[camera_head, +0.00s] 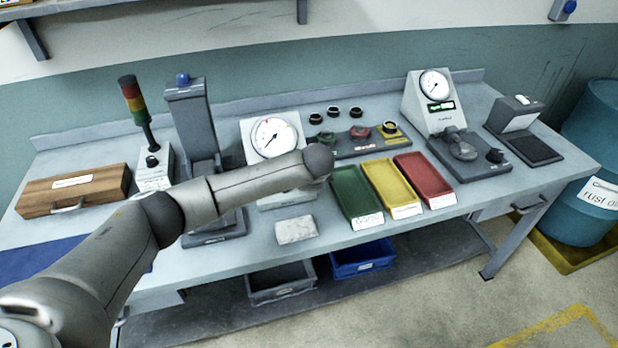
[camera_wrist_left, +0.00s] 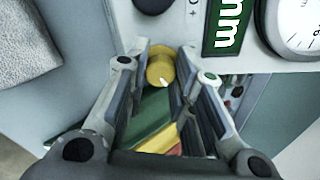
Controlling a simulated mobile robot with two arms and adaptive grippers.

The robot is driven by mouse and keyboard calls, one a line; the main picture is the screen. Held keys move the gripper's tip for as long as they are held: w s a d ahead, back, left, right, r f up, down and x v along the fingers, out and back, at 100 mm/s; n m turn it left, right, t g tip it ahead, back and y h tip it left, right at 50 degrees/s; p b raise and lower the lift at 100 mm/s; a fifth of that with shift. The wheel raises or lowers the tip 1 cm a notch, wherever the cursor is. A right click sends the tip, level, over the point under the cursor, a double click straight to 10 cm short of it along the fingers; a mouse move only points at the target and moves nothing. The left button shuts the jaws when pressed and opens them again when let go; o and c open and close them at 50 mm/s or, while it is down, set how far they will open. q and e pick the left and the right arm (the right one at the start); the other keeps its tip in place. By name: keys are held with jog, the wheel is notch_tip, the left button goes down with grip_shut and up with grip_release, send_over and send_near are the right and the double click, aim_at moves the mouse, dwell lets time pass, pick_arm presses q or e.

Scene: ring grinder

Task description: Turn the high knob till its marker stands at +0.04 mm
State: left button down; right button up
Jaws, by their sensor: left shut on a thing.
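A yellow knob (camera_wrist_left: 160,66) with a white marker sits on the front of the pale gauge box (camera_wrist_left: 106,12) in the left wrist view. My left gripper (camera_wrist_left: 163,58) is closed around it, one finger on each side. The marker points down in that view, towards my palm. I cannot read any value at the marker; most of the scale is hidden or out of view. In the head view my arm covers the lower part of the gauge box (camera_head: 249,133) and both knobs.
The box has a green "mm" display (camera_wrist_left: 228,25) and a dial (camera_wrist_left: 297,22). The dial also shows in the head view (camera_head: 272,137). Green (camera_head: 352,192), yellow (camera_head: 388,184) and red trays (camera_head: 424,176) stand to the right. A pale block (camera_head: 296,229) lies in front.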

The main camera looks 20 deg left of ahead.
dwell(0.4)
pick_arm(q)
jog(key=c, duration=1.2)
grip_release()
jog(key=v, duration=1.2)
jog(key=shift+f, duration=0.1)
